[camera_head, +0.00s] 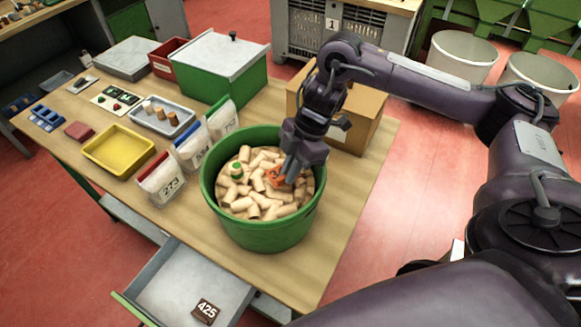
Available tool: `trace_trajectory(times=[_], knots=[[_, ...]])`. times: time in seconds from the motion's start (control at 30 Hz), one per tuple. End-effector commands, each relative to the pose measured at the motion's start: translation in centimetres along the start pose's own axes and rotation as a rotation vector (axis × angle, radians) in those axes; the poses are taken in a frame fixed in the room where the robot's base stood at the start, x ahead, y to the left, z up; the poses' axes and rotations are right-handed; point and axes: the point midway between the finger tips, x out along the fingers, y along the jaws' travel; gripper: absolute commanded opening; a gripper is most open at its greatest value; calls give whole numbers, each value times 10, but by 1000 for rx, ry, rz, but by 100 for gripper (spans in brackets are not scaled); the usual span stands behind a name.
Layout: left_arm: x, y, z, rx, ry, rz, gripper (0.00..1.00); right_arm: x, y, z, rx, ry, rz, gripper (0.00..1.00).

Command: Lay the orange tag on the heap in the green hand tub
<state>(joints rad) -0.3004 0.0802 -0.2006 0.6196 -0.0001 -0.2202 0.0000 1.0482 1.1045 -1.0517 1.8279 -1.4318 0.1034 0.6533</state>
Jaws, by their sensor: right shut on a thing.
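The green hand tub (262,238) stands on the near right part of the wooden table. A heap of pale cork stoppers (258,205) fills it, with a small green-topped piece (236,170) among them. The orange tag (276,178) is at the top of the heap, partly hidden by my right gripper. My right gripper (284,178) points down into the tub from above and is shut on the orange tag. I cannot tell whether the tag touches the corks. My left gripper is not in view.
Bags with numbered labels (163,180) stand left of the tub. A yellow tray (118,150), a grey tray with stoppers (161,117) and a green lidded box (211,68) are behind them. A cardboard box (366,122) stands behind my right gripper. An open drawer (180,290) juts out below.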

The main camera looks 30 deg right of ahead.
Motion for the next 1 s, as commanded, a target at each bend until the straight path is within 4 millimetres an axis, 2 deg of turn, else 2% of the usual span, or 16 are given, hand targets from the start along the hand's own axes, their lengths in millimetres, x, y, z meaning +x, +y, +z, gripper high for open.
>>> trace_trajectory(times=[0.7, 0.73, 0.9, 1.0], knots=[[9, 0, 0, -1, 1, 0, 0, 14, 0, 6, 0, 0, 0, 0], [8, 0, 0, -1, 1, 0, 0, 14, 0, 6, 0, 0, 0, 10], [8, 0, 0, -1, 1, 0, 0, 13, 0, 6, 0, 0, 0, 32], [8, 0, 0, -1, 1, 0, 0, 13, 0, 6, 0, 0, 0, 34]])
